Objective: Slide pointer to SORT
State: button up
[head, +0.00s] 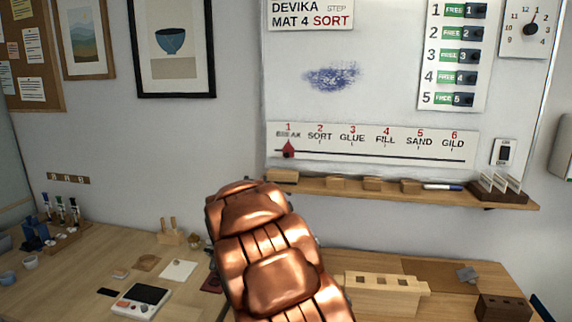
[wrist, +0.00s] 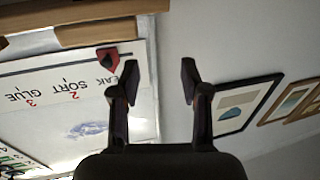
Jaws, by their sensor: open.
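The red pointer (head: 289,149) sits on the black slider line at the left end of the step strip (head: 375,143), under 1 BREAK. The SORT label (head: 320,135), number 2, is just right of it. In the wrist view, which is upside down, the pointer (wrist: 108,58) shows beside the left finger, outside the jaws, with SORT (wrist: 67,85) further left. My gripper (wrist: 158,72) is open, with nothing between its fingers but bare wall behind. In the head view my copper arm rises below the strip, and its fingers are hidden.
A wooden shelf (head: 330,188) with wooden blocks, a blue marker (head: 442,187) and a card rack (head: 497,187) runs just below the strip. Two framed pictures hang to the left. The workbench below holds a scale (head: 141,300) and a wooden block piece (head: 380,285).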

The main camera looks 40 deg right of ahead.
aim_at(286, 155)
jog(key=d+h, duration=0.1)
jog(key=d, duration=0.1)
jog(key=s+d+r+m+h+b, duration=0.1)
jog(key=d+h, duration=0.1)
jog(key=d, duration=0.1)
jog(key=s+d+m+h, duration=0.1)
jog(key=d+h, duration=0.1)
jog(key=d, duration=0.1)
jog(key=shift+s+r, duration=0.1)
jog(key=shift+r, duration=0.1)
jog(key=shift+m+h, duration=0.3)
jog(key=shift+h, duration=0.3)
jog(key=shift+s+d+p+x, duration=0.15)
jog(key=shift+p+x, duration=0.25)
jog(key=shift+x, duration=0.95)
jog(key=shift+s+p+x, duration=0.1)
jog(key=shift+p+x, duration=0.25)
jog(key=shift+x, duration=1.05)
jog(key=shift+s+d+p+x, duration=0.15)
jog(key=shift+p+x, duration=0.25)
jog(key=shift+x, duration=0.95)
grip_shut()
jog(key=shift+g, duration=0.3)
